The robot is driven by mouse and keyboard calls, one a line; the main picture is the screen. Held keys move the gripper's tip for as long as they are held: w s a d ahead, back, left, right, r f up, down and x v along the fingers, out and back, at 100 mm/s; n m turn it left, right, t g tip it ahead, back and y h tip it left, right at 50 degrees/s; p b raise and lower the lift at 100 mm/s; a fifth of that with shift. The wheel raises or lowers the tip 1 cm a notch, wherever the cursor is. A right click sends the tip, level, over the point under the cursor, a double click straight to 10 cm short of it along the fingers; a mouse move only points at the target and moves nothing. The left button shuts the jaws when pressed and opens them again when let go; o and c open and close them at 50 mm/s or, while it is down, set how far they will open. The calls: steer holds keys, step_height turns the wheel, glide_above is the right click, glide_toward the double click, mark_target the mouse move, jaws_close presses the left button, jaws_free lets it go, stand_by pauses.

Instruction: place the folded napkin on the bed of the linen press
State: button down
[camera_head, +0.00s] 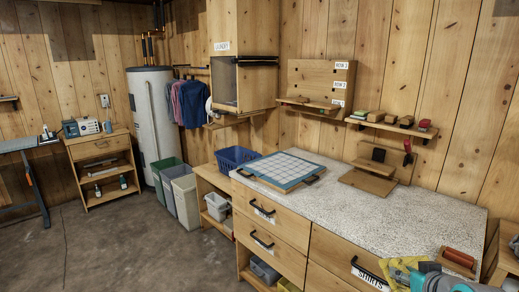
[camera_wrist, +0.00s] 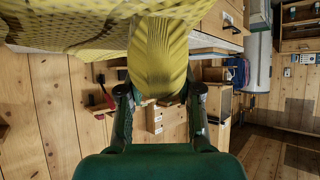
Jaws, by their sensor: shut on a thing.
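My gripper (camera_wrist: 160,92) is shut on the yellow patterned folded napkin (camera_wrist: 158,50) in the wrist view. The cloth is pinched between the fingers and spreads out toward the top left. In the head view the napkin (camera_head: 394,268) shows at the bottom right by my green gripper (camera_head: 412,276), partly cut off by the frame edge. A wooden stand with a flat base board (camera_head: 368,183), an upright back, a black block and a red-tipped handle stands on the speckled counter; it looks like the linen press. Its base looks bare. The napkin is apart from it, nearer the camera.
A blue-edged gridded board (camera_head: 281,169) lies on the counter (camera_head: 345,213). Wall shelves (camera_head: 388,128) above hold small blocks and brushes. A rolled brown item (camera_head: 458,258) sits at the front right. A blue basket (camera_head: 237,158) is on the left. The middle counter is clear.

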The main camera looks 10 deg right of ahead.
steer(key=w+a+f, duration=0.2)
steer(key=a+f, duration=0.3)
steer(key=f, duration=0.4)
steer(key=w+a+f, duration=0.1)
steer(key=a+f, duration=0.5)
steer(key=f, duration=0.4)
steer(key=s+a+f, duration=0.4)
steer(key=a+f, duration=0.1)
steer(key=f, duration=0.4)
steer(key=s+a+f+n+y, duration=0.1)
steer(key=s+a+f, duration=0.3)
steer(key=f, duration=0.5)
steer(key=shift+a+f, duration=0.3)
steer(key=shift+a, duration=0.9)
